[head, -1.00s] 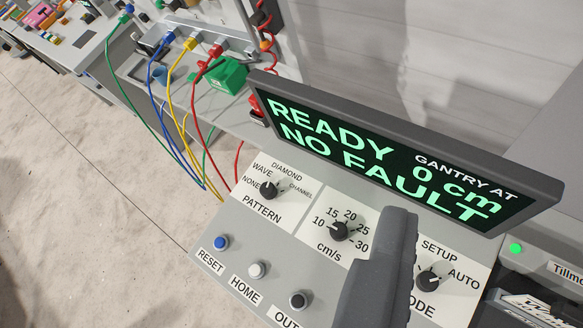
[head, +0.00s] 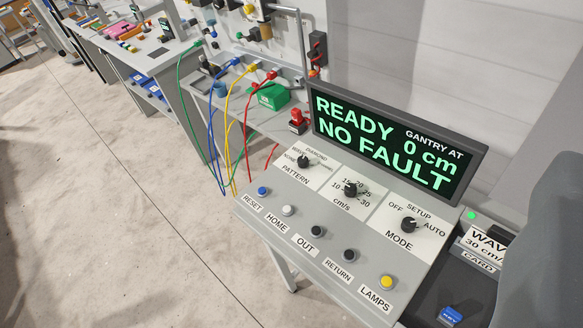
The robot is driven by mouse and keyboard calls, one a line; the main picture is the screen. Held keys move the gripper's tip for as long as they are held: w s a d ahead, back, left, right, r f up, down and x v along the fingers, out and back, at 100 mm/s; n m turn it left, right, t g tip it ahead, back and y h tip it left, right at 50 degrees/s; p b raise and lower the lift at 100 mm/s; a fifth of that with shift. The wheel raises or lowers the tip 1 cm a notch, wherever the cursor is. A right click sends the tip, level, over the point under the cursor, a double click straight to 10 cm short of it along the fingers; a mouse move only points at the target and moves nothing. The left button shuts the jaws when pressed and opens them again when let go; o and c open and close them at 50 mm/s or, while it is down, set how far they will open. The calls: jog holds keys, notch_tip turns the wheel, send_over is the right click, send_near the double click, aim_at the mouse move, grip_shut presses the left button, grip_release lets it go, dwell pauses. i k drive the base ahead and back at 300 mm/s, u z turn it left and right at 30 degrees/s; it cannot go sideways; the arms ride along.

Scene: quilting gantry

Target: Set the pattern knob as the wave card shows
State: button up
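The pattern knob (head: 303,161) is a small black knob on a white plate at the left of the sloped control panel (head: 330,238). Labels around it include DIAMOND; the other labels are small, and I cannot tell its exact setting. The wave card (head: 484,246) is at the right, reading "WAV" and "30 cm/" above a CARD label, its right side hidden. A large dark grey part of my gripper (head: 545,240) fills the right edge, in front of the card and far from the pattern knob. Its fingertips cannot be made out.
A speed knob (head: 350,188) and a mode knob (head: 409,225) share the panel with several push buttons, including yellow LAMPS (head: 386,282). The display (head: 390,150) reads READY, NO FAULT, 0 cm. Coloured cables (head: 228,130) hang at the left. Open floor lies left of the panel.

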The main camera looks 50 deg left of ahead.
aim_at(302, 162)
jog(key=k, duration=1.05)
jog(key=u, duration=0.4)
jog(key=i, duration=2.1)
jog(key=z, duration=0.4)
